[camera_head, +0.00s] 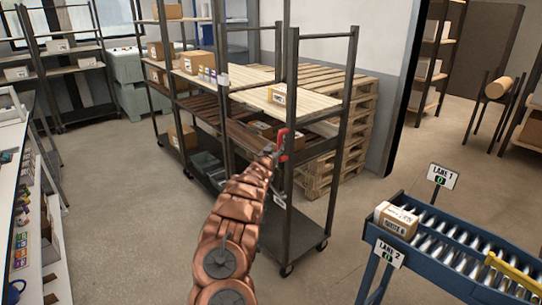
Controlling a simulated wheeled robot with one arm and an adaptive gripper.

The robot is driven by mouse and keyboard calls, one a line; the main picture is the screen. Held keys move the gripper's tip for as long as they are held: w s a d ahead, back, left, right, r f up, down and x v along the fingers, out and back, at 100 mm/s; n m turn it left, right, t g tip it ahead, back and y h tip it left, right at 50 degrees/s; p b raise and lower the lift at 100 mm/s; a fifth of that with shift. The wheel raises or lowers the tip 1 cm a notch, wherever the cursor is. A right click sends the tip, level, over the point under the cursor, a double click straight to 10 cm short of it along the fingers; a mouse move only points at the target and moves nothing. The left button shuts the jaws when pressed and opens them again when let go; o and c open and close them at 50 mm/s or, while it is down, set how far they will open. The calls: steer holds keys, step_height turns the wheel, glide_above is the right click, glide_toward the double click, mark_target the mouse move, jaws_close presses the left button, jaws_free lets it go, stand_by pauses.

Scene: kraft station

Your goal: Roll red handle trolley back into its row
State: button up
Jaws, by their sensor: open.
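The red handle trolley (303,232) is a dark-framed rolling rack with tall posts, wooden shelves and small casters. It stands upright on the floor at the middle of the view. Its red handle (284,142) sits on the near post at about mid height. My copper-coloured arm reaches up from the bottom of the view. My gripper (275,151) is open at the handle, and it is small and partly blends with the dark frame. I cannot tell whether the fingers touch the handle or surround it.
Another loaded rack (190,90) stands directly behind left. Stacked pallets (345,140) are behind right. A blue roller conveyor (450,245) with a carton (395,220) stands at the right. A white shelf unit (30,200) lines the left edge. Floor (120,190) at the left is open.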

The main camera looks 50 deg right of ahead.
steer(key=shift+v, duration=2.75)
